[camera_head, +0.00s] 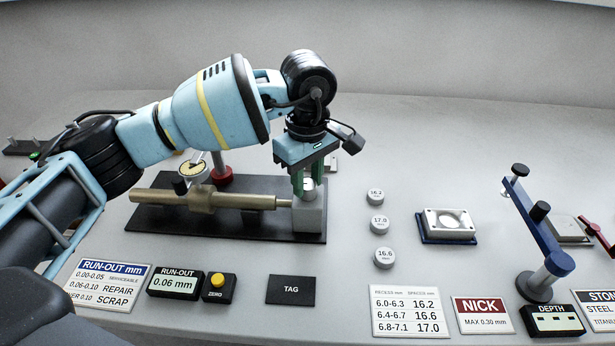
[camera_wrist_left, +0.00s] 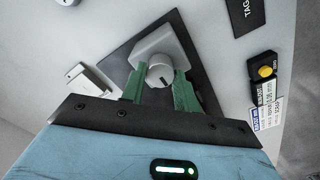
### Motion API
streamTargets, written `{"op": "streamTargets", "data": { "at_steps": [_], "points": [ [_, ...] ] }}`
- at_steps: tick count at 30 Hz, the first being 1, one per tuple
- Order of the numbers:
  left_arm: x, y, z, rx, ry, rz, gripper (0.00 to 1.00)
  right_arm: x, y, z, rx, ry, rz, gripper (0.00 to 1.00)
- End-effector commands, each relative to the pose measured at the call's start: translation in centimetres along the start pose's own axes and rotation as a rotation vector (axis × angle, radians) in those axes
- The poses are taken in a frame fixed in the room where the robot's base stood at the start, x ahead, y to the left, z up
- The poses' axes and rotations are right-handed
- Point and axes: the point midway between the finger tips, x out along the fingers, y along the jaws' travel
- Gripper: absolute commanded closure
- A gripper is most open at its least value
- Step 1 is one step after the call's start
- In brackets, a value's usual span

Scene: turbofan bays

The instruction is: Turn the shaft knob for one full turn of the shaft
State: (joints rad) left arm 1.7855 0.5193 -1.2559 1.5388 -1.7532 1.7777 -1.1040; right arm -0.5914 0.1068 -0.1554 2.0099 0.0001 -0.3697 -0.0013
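The shaft knob (camera_head: 309,184) is a small pale cylinder on top of the light grey block (camera_head: 309,214) at the right end of the brass shaft (camera_head: 240,201). In the left wrist view the knob (camera_wrist_left: 160,75) shows a dark index mark on its face. My left gripper (camera_head: 308,186) points down over the block. A dial gauge (camera_head: 192,170) stands over the shaft, and the run-out display (camera_head: 175,284) reads 0.06 mm. My right gripper is out of view.
The shaft fixture rests on a dark plate (camera_head: 262,227). Round weights marked 16.2, 17.0 and 16.6 (camera_head: 384,258) lie to its right. A yellow zero button (camera_head: 217,281), a TAG plate (camera_head: 291,290) and printed cards lie in front. A blue depth tool (camera_head: 538,230) stands at the right.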

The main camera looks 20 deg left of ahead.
Motion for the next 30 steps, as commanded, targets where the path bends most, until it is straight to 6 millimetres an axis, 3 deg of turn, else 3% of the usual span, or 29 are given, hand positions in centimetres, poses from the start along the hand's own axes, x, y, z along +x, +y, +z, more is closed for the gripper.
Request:
{"op": "streamTargets", "data": {
  "at_steps": [1, 5, 15, 30],
  "points": [
    [0.0, 0.0, 0.0, 0.000, 0.000, 0.000, 0.64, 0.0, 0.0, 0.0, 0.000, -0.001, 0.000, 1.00],
    [0.0, 0.0, 0.0, -0.001, 0.000, -0.001, 0.48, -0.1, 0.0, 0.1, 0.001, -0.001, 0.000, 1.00],
    [-0.3, 0.0, 0.0, -0.001, 0.000, 0.001, 0.48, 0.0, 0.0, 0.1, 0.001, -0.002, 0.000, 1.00],
    [-7.0, 0.0, 0.0, -0.002, 0.000, 0.001, 0.48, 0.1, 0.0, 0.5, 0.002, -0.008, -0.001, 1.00]
  ]
}}
